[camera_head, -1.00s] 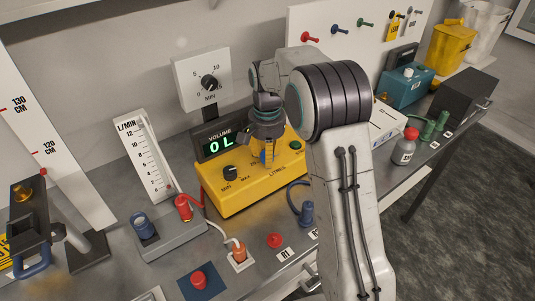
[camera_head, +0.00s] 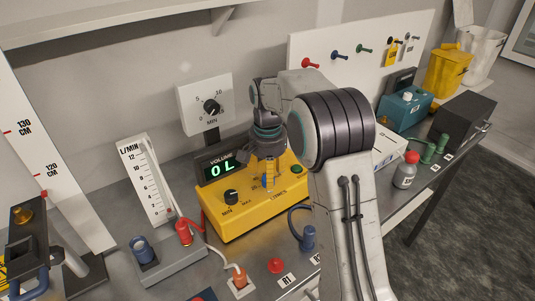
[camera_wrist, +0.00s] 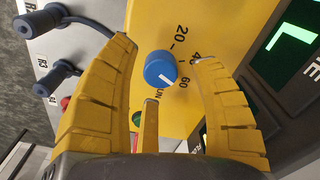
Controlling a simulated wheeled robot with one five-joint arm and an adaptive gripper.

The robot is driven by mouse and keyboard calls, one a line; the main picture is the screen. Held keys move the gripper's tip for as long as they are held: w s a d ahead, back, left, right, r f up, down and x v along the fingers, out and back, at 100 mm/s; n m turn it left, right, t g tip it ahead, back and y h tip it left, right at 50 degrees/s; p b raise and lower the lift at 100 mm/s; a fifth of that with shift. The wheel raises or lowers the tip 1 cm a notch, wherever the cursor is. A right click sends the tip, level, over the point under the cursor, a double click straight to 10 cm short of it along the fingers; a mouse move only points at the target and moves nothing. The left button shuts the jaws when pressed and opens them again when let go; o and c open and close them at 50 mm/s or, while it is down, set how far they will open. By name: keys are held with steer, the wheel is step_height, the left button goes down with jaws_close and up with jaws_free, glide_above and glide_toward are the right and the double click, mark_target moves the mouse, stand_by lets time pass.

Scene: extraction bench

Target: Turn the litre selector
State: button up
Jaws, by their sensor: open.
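The litre selector is a round blue knob (camera_wrist: 160,69) with a white pointer line on the yellow box's front face. In the wrist view its pointer slants down and right, toward the 60 side of the printed scale. My gripper (camera_wrist: 166,64) has yellow ribbed fingers spread open around the knob, with visible gaps and no clear contact. In the head view my gripper (camera_head: 268,180) hangs in front of the yellow box (camera_head: 240,222) and mostly hides the knob. The volume display (camera_head: 222,168) above the box reads 0 L.
A black MIN knob (camera_head: 231,197) sits left on the box and a green button (camera_head: 296,169) right. A flow meter (camera_head: 150,180) stands to the left. A wall dial (camera_head: 211,107) is above. Blue plugs with cables (camera_wrist: 57,75) lie near the box.

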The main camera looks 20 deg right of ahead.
step_height(320, 180, up, 10)
stand_by(0.5)
steer(key=shift+f, duration=0.1)
stand_by(0.4)
steer(key=f+n, duration=0.1)
steer(key=w+f+n, duration=0.1)
steer(key=f+n, duration=0.2)
steer(key=n, duration=0.1)
steer(key=shift+w+f+t, duration=0.25)
steer(key=shift+f+t, duration=0.15)
steer(key=n, duration=0.2)
glide_above(272, 195)
step_height(272, 195, down, 4)
steer(key=shift+r+g, duration=0.1)
steer(key=shift+g, duration=0.2)
steer(key=s+r+t, duration=0.2)
steer(key=s, duration=0.9)
steer(key=s+r+n+t, duration=0.1)
steer(key=s+r, duration=0.2)
steer(key=s, duration=0.9)
steer(key=shift+s+r+t, duration=0.15)
steer(key=shift+s+t, duration=0.15)
steer(key=shift+t, duration=0.1)
